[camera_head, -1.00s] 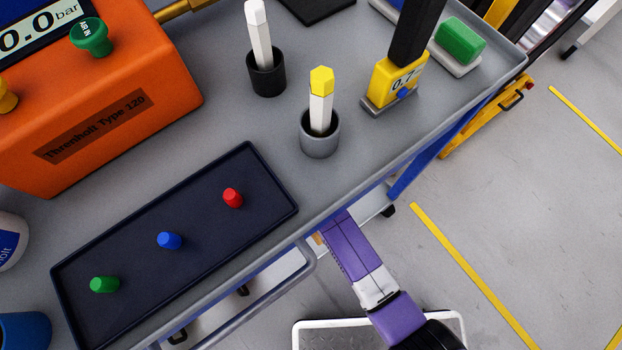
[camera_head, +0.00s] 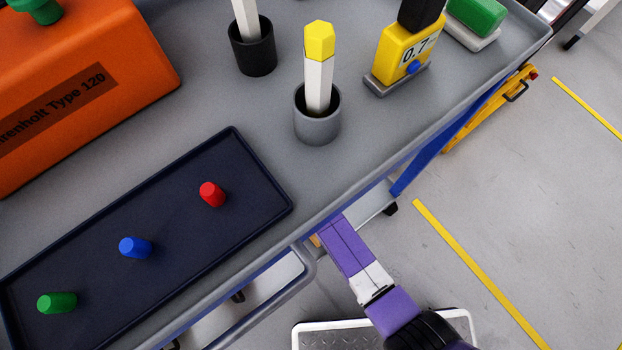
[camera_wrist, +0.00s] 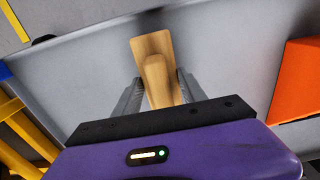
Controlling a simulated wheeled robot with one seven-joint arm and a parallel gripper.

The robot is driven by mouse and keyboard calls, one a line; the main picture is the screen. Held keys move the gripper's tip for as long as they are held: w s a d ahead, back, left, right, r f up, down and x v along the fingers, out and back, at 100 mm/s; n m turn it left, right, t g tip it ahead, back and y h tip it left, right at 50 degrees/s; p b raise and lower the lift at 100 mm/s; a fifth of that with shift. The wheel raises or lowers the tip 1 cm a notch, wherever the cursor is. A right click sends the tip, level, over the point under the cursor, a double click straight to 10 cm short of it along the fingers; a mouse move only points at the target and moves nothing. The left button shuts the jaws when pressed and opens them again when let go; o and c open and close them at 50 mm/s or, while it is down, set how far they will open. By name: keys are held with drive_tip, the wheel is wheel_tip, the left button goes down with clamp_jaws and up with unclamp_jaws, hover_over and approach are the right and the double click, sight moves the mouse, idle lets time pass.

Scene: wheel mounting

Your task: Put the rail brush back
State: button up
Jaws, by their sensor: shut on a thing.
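In the wrist view my gripper (camera_wrist: 159,84) is shut on a pale wooden thing, which looks like the rail brush (camera_wrist: 151,45). Its wooden body sits between the two grey fingers and widens at the far end. No bristles show. A grey surface lies beyond it; I cannot tell whether the brush touches it. In the head view my purple arm reaches to the bench's front edge, and my gripper and the brush are hidden there.
The grey bench (camera_head: 350,165) carries a dark tray (camera_head: 262,205) with red, blue and green pegs, a grey cup (camera_head: 317,125), a black cup (camera_head: 253,50), a yellow gauge (camera_head: 404,52) and an orange machine (camera_head: 90,85). An orange thing (camera_wrist: 298,80) is right in the wrist view.

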drive_tip(key=o, duration=1.3)
drive_tip(key=shift+f, duration=0.1)
wheel_tip(320, 180, up, 12)
drive_tip(key=p, duration=0.5)
drive_tip(key=shift+p, duration=0.35)
